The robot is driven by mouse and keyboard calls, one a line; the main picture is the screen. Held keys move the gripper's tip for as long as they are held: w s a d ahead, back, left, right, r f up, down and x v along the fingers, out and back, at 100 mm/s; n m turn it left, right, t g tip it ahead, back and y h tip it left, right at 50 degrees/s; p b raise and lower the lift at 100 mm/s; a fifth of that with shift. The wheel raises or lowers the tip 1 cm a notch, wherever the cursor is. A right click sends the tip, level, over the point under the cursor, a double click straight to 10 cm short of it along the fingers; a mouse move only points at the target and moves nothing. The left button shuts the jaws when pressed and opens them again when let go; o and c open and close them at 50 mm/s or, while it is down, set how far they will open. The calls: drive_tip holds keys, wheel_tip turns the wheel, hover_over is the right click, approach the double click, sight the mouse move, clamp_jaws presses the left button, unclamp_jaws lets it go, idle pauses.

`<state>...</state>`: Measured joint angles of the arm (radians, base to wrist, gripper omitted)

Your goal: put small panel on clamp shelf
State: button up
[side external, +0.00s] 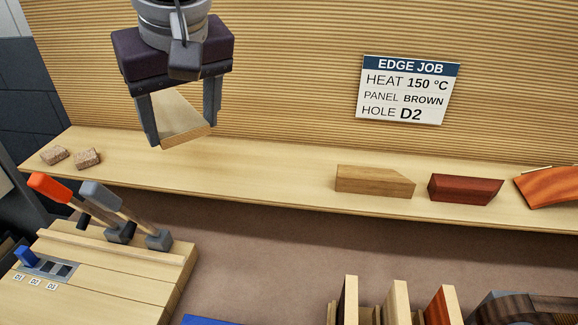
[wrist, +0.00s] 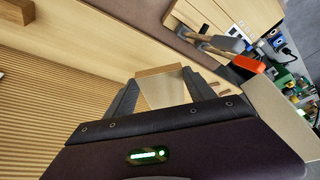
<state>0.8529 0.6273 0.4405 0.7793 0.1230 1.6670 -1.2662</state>
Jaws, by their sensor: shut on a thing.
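My gripper (side external: 183,120) is shut on a small panel (side external: 182,113), a light wood piece with a tan edge. The panel is tilted between the two fingers and held above the long light wood shelf (side external: 240,160), near its left part. In the wrist view the same panel (wrist: 163,90) shows between the fingers (wrist: 160,88). I cannot tell from the frames whether this long shelf is the clamp shelf.
Two small cork-like blocks (side external: 70,157) lie at the shelf's left end. A tan block (side external: 374,181), a dark red block (side external: 465,188) and an orange-brown piece (side external: 550,187) sit at right. Orange-handled (side external: 50,187) and grey-handled (side external: 100,195) tools stand on the front-left bench. A sign (side external: 408,90) hangs behind.

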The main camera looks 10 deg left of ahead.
wheel_tip(320, 180, down, 10)
drive_tip(key=shift+f, duration=0.1)
idle(0.4)
drive_tip(key=o, duration=1.4)
wheel_tip(320, 180, up, 11)
hover_over(197, 190)
drive_tip(key=s+d, duration=0.4)
drive_tip(key=shift+s+d, duration=0.15)
drive_tip(key=shift+s, duration=0.05)
